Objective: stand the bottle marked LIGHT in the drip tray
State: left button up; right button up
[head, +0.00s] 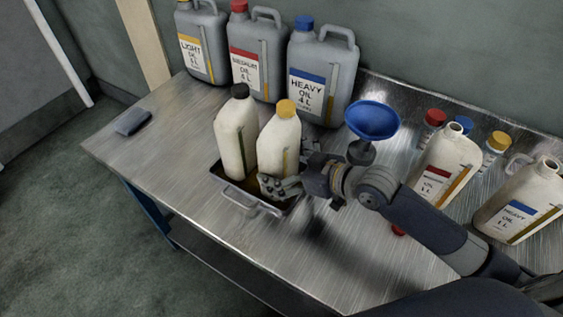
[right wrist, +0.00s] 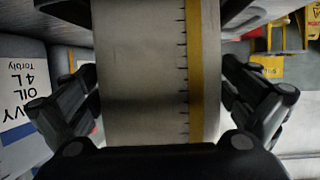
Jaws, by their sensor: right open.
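The drip tray (head: 262,208) is a dark shallow tray with a handle at its front, on the metal table. A cream bottle with a yellow cap (head: 279,142) stands upright at its right side; its base is partly hidden by my gripper. Its label is out of sight, so I cannot read LIGHT on it. A black-capped cream bottle (head: 234,135) stands upright beside it in the tray. My right gripper (head: 284,183) is open around the yellow-capped bottle's lower part. In the right wrist view the bottle's scaled side (right wrist: 150,80) stands between the spread fingers. My left gripper is out of view.
Large LIGHT (head: 202,45), MEDIUM (head: 258,55) and HEAVY (head: 321,75) canisters line the back. A blue funnel (head: 373,120) stands behind my right wrist. Open MEDIUM (head: 445,165) and HEAVY (head: 520,200) bottles are at the right. The table's left part is mostly clear.

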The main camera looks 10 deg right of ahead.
jog(key=shift+r, duration=0.15)
jog(key=v, duration=1.2)
jog(key=shift+b, duration=0.3)
